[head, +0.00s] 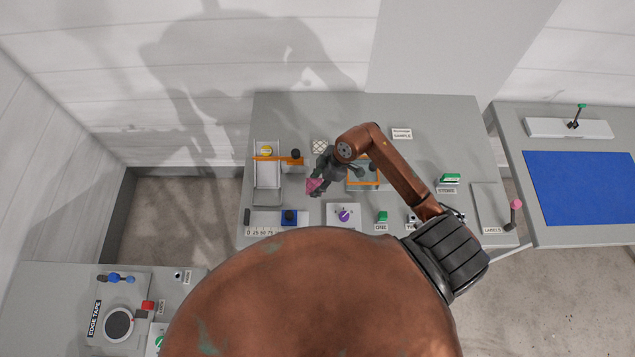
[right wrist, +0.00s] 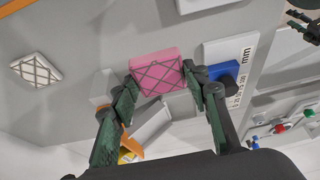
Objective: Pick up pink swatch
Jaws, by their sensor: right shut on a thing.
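The pink swatch (head: 313,186) is a small padded block over the grey table. In the right wrist view the pink swatch (right wrist: 157,70) shows a dark crossing-line pattern on its face. My right gripper (head: 319,178) is shut on it, with one dark green fingertip at each side. It seems to be above the tabletop, but I cannot tell how high.
A white quilted swatch (head: 319,147) lies behind my right gripper. An orange-barred fixture (head: 267,176) stands to the left, with a blue block (head: 289,217) by the measuring scale in front. An orange frame (head: 362,183) lies to the right. The table's back right is mostly clear.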

